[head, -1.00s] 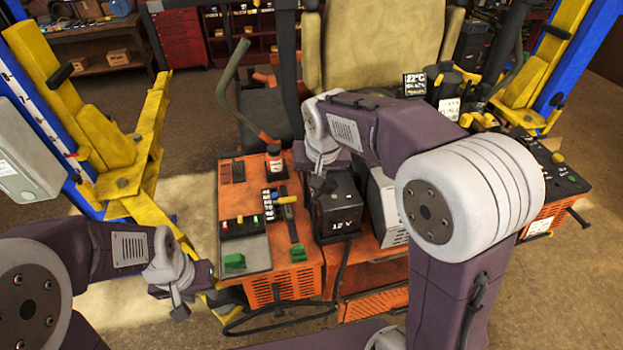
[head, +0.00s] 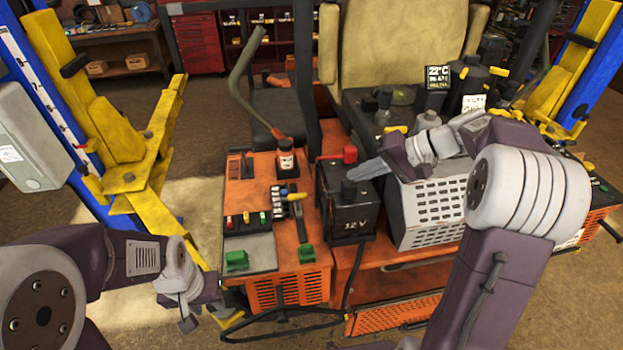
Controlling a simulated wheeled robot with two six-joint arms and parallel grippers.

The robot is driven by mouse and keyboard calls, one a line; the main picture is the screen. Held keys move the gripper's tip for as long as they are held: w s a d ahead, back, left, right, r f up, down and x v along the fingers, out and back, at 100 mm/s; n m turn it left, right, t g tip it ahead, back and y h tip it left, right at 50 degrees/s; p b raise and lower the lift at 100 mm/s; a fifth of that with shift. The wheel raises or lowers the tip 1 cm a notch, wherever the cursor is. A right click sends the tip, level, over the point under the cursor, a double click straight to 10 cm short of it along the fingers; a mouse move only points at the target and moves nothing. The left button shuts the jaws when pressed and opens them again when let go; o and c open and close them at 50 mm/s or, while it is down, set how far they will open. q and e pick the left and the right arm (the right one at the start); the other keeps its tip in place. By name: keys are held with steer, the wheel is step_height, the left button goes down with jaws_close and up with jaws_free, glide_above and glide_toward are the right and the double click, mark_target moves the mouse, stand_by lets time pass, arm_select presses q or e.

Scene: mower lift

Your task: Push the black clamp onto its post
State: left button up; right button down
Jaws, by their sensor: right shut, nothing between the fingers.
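The black battery (head: 347,221), marked 12 V, stands on the orange deck of the mower. The black clamp (head: 349,191) is a small dark piece at the front of the battery top; I cannot tell how far down it sits, and its post is hidden. A red cap or clamp (head: 350,154) stands at the back of the battery top. My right gripper (head: 357,172) is shut and empty, pointing left over the battery just above and behind the black clamp; contact is unclear. My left gripper (head: 200,316) hangs low left of the mower, its fingers too small to judge.
A white vented box (head: 428,212) stands right of the battery, under my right wrist. Yellow lift arms (head: 150,150) rise at the left. A cable runs down the battery's front.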

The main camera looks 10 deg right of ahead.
steer(key=shift+d+f+b, duration=0.35)
steer(key=shift+f+b, duration=0.05)
steer(key=shift+f, duration=0.05)
arm_select(q)
steer(key=shift+f, duration=0.65)
arm_select(e)
steer(key=shift+f, duration=0.1)
steer(key=shift+s+f, duration=0.1)
